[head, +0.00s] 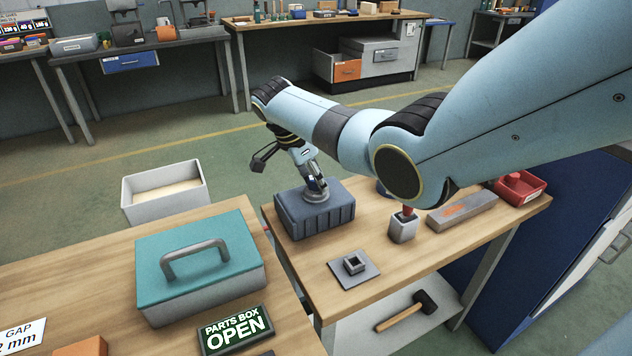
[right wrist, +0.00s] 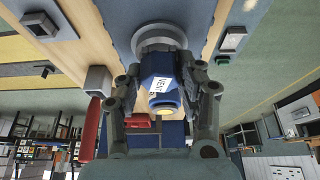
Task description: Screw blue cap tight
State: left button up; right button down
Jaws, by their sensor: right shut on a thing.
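The blue cap (right wrist: 158,70) is between the two fingers of my right gripper (right wrist: 162,82) in the right wrist view. It carries a white label with dark letters and has a yellowish round spot at its near end. A pale grey round collar (right wrist: 157,38) lies just beyond the cap. In the head view my right gripper (head: 316,184) points down, shut on the cap, over the top of a dark blue-grey ribbed block (head: 328,222) on the right table. The fingers hide much of the cap there, and its thread is hidden. My left gripper is not in view.
A teal-lidded box (head: 200,275) and an open sign (head: 236,331) stand on the left table.

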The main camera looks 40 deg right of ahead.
jog(key=shift+f, duration=0.1)
dwell(0.3)
jog(key=shift+m+b, duration=0.3)
jog(key=shift+m, duration=0.3)
jog(key=shift+c, duration=1.8)
grip_release()
notch_tip(320, 180, up, 6)
jog(key=p, duration=0.6)
